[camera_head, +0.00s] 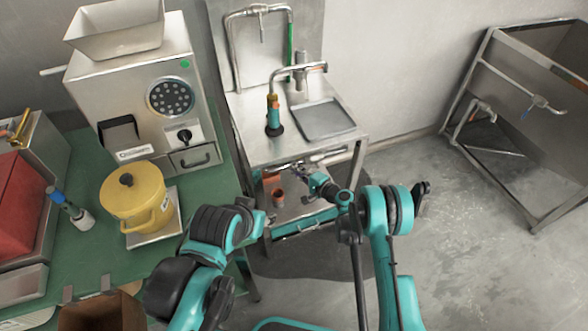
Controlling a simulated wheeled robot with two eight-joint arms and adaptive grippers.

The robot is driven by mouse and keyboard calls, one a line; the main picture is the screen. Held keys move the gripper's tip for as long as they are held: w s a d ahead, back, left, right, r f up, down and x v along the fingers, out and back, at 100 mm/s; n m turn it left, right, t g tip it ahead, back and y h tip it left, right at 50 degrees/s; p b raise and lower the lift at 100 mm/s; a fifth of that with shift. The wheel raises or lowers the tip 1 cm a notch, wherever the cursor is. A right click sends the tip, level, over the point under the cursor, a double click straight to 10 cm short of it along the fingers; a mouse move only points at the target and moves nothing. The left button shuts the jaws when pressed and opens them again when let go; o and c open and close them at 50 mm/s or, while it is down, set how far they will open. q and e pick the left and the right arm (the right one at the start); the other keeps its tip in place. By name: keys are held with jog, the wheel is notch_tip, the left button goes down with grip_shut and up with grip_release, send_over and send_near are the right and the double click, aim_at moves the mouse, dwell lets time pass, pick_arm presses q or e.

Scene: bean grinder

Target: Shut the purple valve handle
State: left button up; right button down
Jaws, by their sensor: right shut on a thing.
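My right arm reaches in from the lower right and bends left to the metal stand. My right gripper (311,170) is at the pipework (300,162) under the stand's top. It is shut on a small part there, which looks like a valve handle. The gripper covers this part, so its colour and angle cannot be made out. A small blue-purple valve handle (540,101) also shows on the pipe of the frame at the far right, well away from my grippers. My left arm shows at the lower middle, but its gripper cannot be seen.
The metal stand (252,148) carries a tap (273,112) and a grey tray (323,119). A reddish cup (278,196) sits on its lower shelf. The green table (95,256) at left holds a grinder (140,85) and yellow pot (137,200).

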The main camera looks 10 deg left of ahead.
jog(key=shift+r, duration=0.15)
jog(key=shift+w+d+r+m+t+y, duration=0.15)
jog(key=shift+r+m+y, duration=0.3)
jog(key=shift+r+m, duration=0.5)
jog(key=shift+w+d+r+m+t+y, duration=0.1)
jog(key=shift+d+r+m+t+y, duration=0.1)
jog(key=shift+r+m+y, duration=0.65)
jog(key=shift+w+d+r+m+t+y, duration=0.15)
jog(key=shift+r+m, duration=0.45)
jog(key=shift+m, duration=0.7)
jog(key=c, duration=1.6)
grip_release()
